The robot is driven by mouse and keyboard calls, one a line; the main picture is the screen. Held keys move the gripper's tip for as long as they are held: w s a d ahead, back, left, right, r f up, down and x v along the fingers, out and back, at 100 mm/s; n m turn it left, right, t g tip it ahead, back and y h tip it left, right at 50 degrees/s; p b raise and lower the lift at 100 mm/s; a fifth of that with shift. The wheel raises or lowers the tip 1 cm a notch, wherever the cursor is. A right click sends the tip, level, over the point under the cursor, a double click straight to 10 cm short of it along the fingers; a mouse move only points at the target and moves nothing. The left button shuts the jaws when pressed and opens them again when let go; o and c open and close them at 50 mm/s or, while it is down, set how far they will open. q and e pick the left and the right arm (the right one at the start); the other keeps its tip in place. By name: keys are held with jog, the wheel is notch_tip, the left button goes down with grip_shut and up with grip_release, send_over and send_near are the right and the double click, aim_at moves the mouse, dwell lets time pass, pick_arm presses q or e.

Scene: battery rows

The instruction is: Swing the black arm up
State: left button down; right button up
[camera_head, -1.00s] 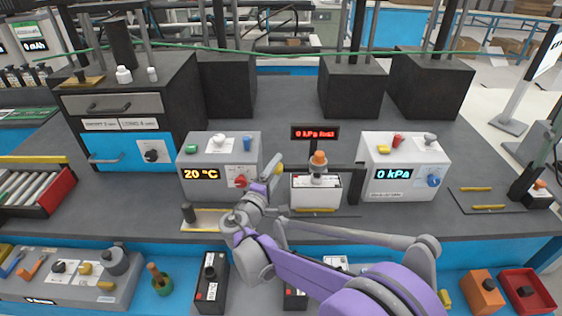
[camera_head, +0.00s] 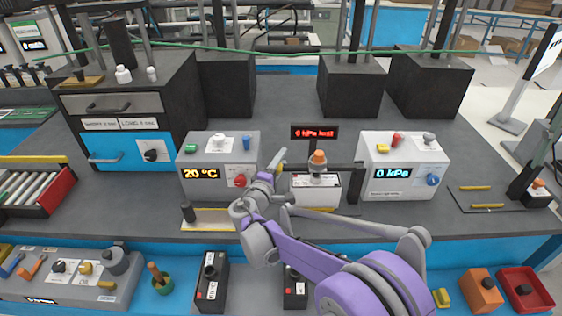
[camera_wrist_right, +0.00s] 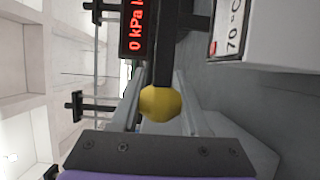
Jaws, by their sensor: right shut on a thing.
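The black arm (camera_head: 335,167) runs level from a black post beside the white 0 kPa box, behind a battery-like block (camera_head: 316,187) with an orange-topped fitting. In the right wrist view the black arm (camera_wrist_right: 165,55) leads away from its yellow knob (camera_wrist_right: 160,103). My right gripper (camera_head: 279,160) is at the arm's left end. In the right wrist view my right gripper (camera_wrist_right: 158,105) has its two fingers on either side of the knob, shut on it. In the head view the gripper mostly hides the knob. My left gripper is not in view.
A red-lettered display (camera_head: 315,132) stands just above the black arm. The grey 20 °C box (camera_head: 220,170) is close left of my gripper, and the white 0 kPa box (camera_head: 402,168) is at the right. Dark blocks (camera_head: 350,88) stand behind.

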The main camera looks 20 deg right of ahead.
grip_shut()
dwell(0.8)
